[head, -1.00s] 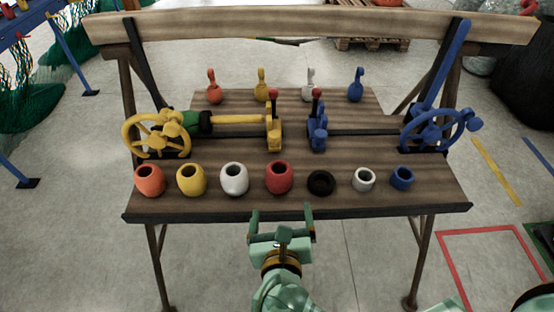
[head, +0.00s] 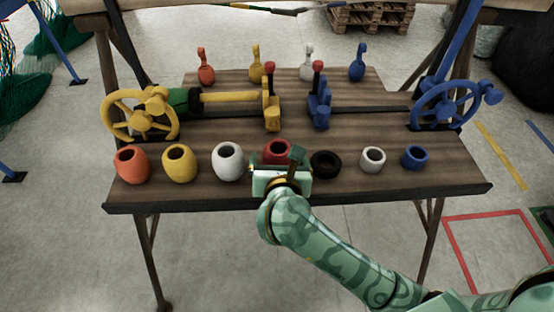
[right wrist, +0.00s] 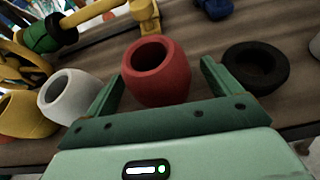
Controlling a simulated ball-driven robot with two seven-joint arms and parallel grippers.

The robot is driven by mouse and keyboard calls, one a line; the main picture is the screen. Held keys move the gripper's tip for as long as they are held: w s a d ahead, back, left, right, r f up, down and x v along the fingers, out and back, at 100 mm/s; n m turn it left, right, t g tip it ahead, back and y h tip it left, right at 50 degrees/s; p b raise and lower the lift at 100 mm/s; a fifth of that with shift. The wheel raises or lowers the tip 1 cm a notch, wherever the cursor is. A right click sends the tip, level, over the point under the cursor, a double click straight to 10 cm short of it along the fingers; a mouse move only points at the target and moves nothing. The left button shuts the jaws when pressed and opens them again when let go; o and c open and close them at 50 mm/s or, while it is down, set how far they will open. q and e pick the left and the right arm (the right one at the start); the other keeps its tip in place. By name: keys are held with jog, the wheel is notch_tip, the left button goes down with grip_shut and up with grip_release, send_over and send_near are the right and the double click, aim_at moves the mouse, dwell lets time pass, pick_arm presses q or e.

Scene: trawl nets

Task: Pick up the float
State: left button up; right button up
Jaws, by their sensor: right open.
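A row of barrel-shaped floats with open tops stands along the bench front. The red float (head: 276,150) is in the middle; it also shows in the right wrist view (right wrist: 158,80). My right gripper (head: 281,170) is open at the front of the red float and hides its lower part in the head view. In the right wrist view its two fingers point towards the red float's sides, with a gap at each side. My left gripper is out of view.
Orange (head: 132,164) and yellow (head: 180,163) floats stand farther left; small white (head: 373,159) and blue (head: 415,158) ones stand right. Behind are a yellow handwheel (head: 142,115), red-knobbed levers and a blue handwheel (head: 446,106). The wooden bench (head: 330,193) has a dark front edge.

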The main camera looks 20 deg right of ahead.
jog(key=shift+x, duration=1.05)
jog(key=shift+s+a, duration=0.1)
jog(key=c, duration=1.1)
